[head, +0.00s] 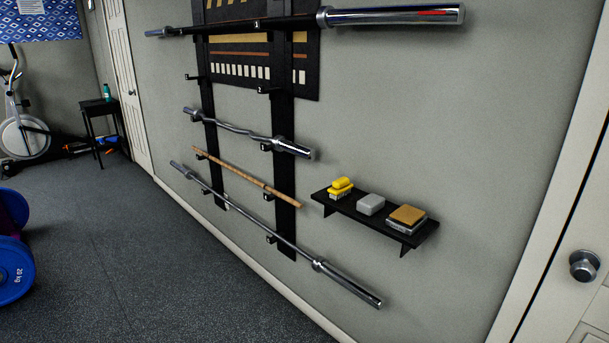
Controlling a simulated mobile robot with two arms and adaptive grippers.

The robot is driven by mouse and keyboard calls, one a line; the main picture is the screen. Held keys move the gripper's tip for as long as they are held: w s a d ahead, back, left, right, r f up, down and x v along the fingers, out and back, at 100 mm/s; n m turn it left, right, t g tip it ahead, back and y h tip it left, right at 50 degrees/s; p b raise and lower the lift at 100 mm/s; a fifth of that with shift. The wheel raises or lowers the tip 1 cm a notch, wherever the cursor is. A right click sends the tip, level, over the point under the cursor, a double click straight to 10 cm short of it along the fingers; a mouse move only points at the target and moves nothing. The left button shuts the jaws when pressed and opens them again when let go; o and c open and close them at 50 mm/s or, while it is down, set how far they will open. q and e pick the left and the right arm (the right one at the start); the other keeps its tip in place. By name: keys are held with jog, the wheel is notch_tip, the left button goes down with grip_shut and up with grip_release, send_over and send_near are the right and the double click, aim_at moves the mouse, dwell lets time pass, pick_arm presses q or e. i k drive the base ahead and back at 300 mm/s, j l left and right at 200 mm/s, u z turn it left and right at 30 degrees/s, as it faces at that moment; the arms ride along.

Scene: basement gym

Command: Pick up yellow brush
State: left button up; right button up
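The yellow brush (341,187) sits at the left end of a small black wall shelf (350,213). It has a yellow top and a paler lower part that looks like bristles. A grey block (371,204) lies in the middle of the shelf, apart from the brush. A tan-topped block with a grey base (407,217) lies at the shelf's right end. Neither of my grippers shows in the head view.
A rack on the wall left of the shelf holds several bars; the lowest barbell (290,243) juts out below the shelf. A white door (588,262) is at the right, blue weight plates (14,272) at the left. The dark floor (130,255) between is clear.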

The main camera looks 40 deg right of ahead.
aim_at(341, 185)
jog(key=i+z, duration=0.45)
jog(key=i+j+z, duration=0.25)
jog(key=i+z, duration=0.15)
jog(key=i, duration=0.2)
jog(key=i+j+z, duration=0.45)
jog(key=l, duration=0.1)
